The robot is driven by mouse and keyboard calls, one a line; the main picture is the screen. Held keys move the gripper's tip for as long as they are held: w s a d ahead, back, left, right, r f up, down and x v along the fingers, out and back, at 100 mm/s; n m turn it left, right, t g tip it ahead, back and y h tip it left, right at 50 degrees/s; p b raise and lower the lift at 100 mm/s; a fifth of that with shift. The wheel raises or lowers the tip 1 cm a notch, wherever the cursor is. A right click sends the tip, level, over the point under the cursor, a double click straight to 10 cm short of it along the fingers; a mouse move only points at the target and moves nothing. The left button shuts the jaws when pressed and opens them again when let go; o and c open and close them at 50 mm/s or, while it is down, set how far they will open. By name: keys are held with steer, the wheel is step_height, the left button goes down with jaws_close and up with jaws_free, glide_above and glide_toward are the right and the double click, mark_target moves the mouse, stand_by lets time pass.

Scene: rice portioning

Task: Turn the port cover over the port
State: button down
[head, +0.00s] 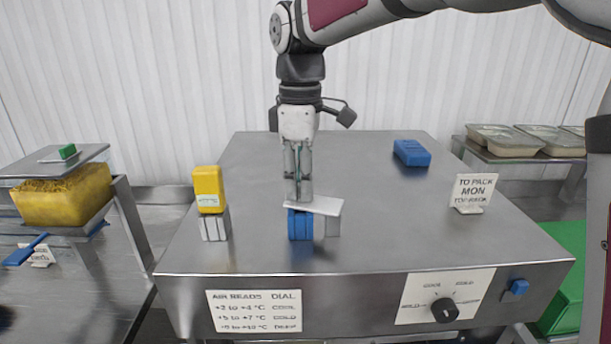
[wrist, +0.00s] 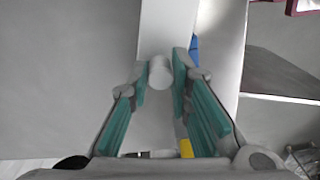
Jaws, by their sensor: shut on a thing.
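A flat light-grey plate, which looks like the port cover (head: 325,207), lies over a blue ribbed block (head: 300,226) and a pale grey block (head: 327,226) on the steel counter. In the wrist view the plate (wrist: 168,28) runs up and away, with a round white knob (wrist: 160,72) near its close end. My gripper (head: 299,192) points straight down at the plate's left end. In the wrist view its green-padded fingers (wrist: 160,80) are closed on the knob from both sides. A bit of blue shows beside the right finger. The port opening is not clearly seen.
A yellow block (head: 208,188) stands on a grey ribbed block (head: 214,225) to the left. A blue block (head: 411,153) and a "TO PACK" sign (head: 474,193) are to the right. A dial (head: 444,310) is on the front panel. The counter's middle back is clear.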

mark_target(299, 206)
steer(key=shift+s+a+n+p, duration=0.15)
steer(key=shift+s+n, duration=0.2)
steer(key=shift+n, duration=0.3)
steer(key=shift+s+n+p, duration=0.15)
steer(key=shift+s+n, duration=0.15)
steer(key=shift+n, duration=0.4)
steer(key=shift+s+a+n+p, duration=0.15)
steer(key=shift+s+n, duration=0.2)
steer(key=shift+n, duration=0.3)
steer(key=shift+d, duration=0.1)
steer(key=c, duration=1.4)
jaws_free()
steer(key=shift+c, duration=0.2)
step_height(299, 206, up, 12)
